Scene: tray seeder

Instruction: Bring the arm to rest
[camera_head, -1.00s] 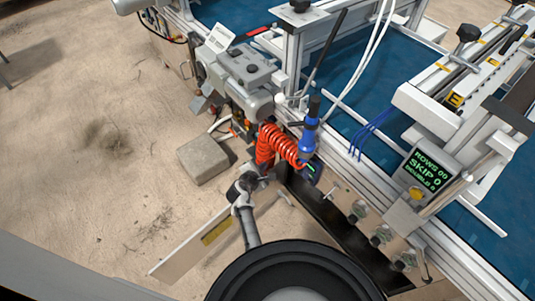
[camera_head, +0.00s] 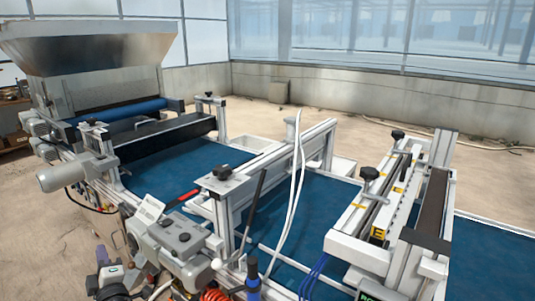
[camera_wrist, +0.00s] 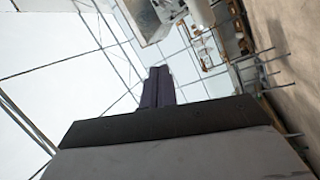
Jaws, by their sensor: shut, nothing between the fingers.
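My gripper (camera_wrist: 158,88) shows in the wrist view with its two dark purple fingers together and nothing between them. It points up past the roof frame, with machine parts at upper right. Most of the arm is out of the picture. Whether the gripper touches the machine cannot be told.
The tray seeder's blue belt (camera_head: 185,168) runs across the view, with a steel hopper (camera_head: 95,48) at the far left. A grey motor (camera_head: 62,178) juts out near my arm. A red coiled hose (camera_head: 215,295) hangs at the bottom. Bare floor (camera_head: 300,110) lies behind.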

